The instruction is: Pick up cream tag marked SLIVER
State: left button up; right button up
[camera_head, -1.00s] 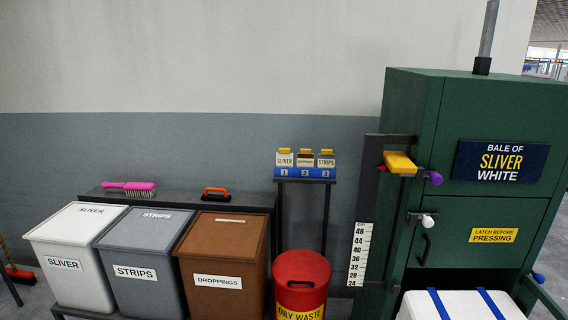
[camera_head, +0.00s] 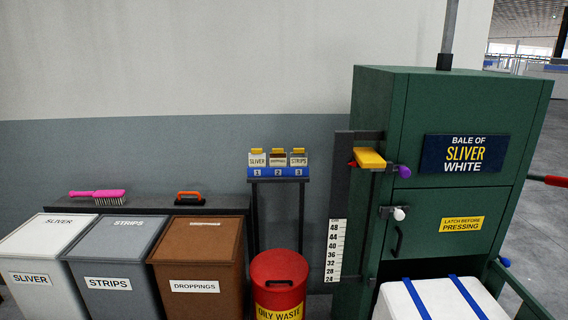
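The cream tag marked SLIVER (camera_head: 257,160) stands upright in slot 1, at the left end of a blue tag rack (camera_head: 278,173). It has a yellow top. A brown tag (camera_head: 278,160) is in slot 2 and a cream tag marked STRIPS (camera_head: 299,160) is in slot 3. The rack sits on a thin dark stand (camera_head: 256,212) against the wall. Neither of my grippers is in view.
A red oily waste bin (camera_head: 278,275) stands below the rack. White, grey and brown lidded bins (camera_head: 200,240) line the left. A green baling press (camera_head: 400,105) stands close on the right, with a yellow handle (camera_head: 369,158) jutting towards the rack. A pink brush (camera_head: 97,194) lies on the shelf behind the bins.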

aim_at(257, 159)
jog(key=i+j+z, duration=0.2)
jog(key=z, duration=0.25)
jog(key=i+j+z, duration=0.15)
jog(key=j+z, duration=0.3)
jog(key=l, duration=0.15)
